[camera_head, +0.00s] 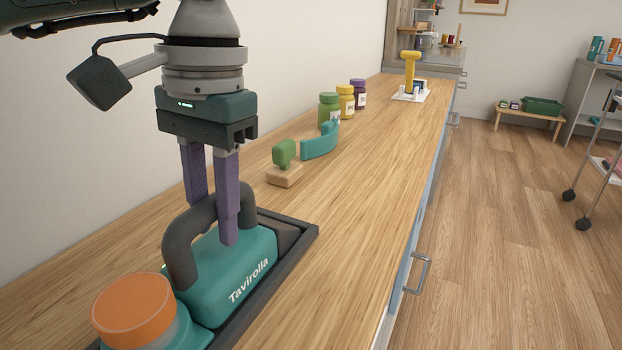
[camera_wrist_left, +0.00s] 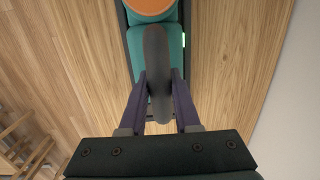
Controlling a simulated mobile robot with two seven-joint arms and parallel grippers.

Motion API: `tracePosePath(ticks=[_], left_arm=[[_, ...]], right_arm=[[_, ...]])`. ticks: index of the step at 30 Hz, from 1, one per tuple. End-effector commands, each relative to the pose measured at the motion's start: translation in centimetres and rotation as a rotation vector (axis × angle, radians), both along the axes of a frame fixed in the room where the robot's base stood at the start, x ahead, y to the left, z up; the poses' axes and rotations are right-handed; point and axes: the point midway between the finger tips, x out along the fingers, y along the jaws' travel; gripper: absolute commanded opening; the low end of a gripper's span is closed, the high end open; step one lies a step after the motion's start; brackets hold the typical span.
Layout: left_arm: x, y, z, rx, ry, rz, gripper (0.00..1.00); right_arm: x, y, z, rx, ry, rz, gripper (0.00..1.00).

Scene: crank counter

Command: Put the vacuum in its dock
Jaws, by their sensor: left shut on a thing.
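The vacuum (camera_head: 232,271) is teal with an orange cap, a dark grey arched handle and the name "Tavirolla". It sits in its dark dock (camera_head: 302,238), a low tray on the counter. My left gripper (camera_head: 212,222) comes down from above with its purple fingers on either side of the handle, shut on it. In the left wrist view the handle (camera_wrist_left: 156,60) runs between the two fingers, and a green light shows at the vacuum's side. The vacuum hides most of the dock's floor, so I cannot tell if it is fully seated. My right gripper is not in view.
On the wooden counter (camera_head: 365,165) beyond the dock stand a green piece on a wooden block (camera_head: 285,175), a curved teal piece (camera_head: 320,143) and green, yellow and purple jars (camera_head: 346,103). A yellow upright thing (camera_head: 410,75) stands farther back. The counter's right side is clear.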

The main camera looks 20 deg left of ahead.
Motion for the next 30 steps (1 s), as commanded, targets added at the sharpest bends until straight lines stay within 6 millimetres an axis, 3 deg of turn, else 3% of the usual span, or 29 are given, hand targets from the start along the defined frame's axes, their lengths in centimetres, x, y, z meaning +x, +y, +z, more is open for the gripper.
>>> tracePosePath(ticks=[7,8,15,26,30], left_arm=[[0.1,0.0,0.0,-0.001,-0.004,0.000,0.00],[0.0,0.0,-0.2,0.000,0.000,0.000,0.32],[0.0,0.0,-0.1,0.000,0.001,0.000,0.59],[0.1,0.0,0.5,0.000,-0.001,0.000,0.61],[0.3,-0.1,2.9,0.000,-0.005,-0.001,0.61]], right_arm=[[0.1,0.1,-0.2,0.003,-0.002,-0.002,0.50],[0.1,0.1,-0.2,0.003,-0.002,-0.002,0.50],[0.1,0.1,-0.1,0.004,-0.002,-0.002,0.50],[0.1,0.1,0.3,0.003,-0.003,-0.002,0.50],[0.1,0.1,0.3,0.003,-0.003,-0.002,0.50]])
